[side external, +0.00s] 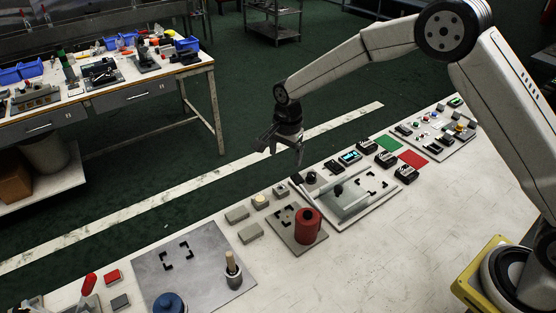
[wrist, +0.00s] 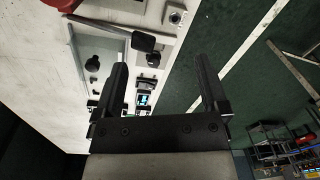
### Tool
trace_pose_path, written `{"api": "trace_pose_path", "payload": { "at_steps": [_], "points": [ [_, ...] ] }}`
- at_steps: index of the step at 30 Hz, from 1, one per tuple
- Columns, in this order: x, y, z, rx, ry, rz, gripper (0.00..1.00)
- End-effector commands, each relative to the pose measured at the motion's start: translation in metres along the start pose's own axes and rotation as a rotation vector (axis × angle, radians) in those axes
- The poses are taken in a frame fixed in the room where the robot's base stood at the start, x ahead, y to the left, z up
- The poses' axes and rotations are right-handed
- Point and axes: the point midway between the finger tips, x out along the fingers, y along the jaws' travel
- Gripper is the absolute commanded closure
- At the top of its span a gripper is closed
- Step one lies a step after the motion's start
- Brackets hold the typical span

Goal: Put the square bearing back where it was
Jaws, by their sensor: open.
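A small grey square block with a round dark hole, which looks like the square bearing (side external: 281,189), sits at the table's far edge in the side view. It also shows near the top of the wrist view (wrist: 175,16). My gripper (side external: 281,156) is open and empty, in the air above and beyond that edge, apart from the block. In the wrist view its two fingers (wrist: 161,62) are spread wide with nothing between them. Black corner marks show on the large grey plate (side external: 205,290), on the plate by the red cylinder and on the panel with the clear cover.
A red cylinder (side external: 308,226) stands beside the block's area. A panel with a translucent cover (side external: 343,200) and a bar lies to its right. Grey blocks (side external: 237,215) lie to the left. A wooden-handled tool (side external: 233,266) stands upright. The table's front right is clear.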

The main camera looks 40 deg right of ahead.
Motion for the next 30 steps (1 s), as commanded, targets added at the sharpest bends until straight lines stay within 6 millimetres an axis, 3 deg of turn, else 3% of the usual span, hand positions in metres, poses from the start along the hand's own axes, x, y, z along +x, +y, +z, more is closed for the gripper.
{"api": "trace_pose_path", "payload": {
  "at_steps": [6,15,24,30],
  "points": [
    [-0.029,0.048,-0.009,-0.253,0.017,-0.037,0.07],
    [-0.055,0.124,-0.01,-0.609,0.057,-0.075,0.07],
    [-0.068,0.208,0.0,-0.958,0.116,-0.096,0.07],
    [-0.068,0.248,0.008,-1.124,0.148,-0.099,0.07]
  ]
}}
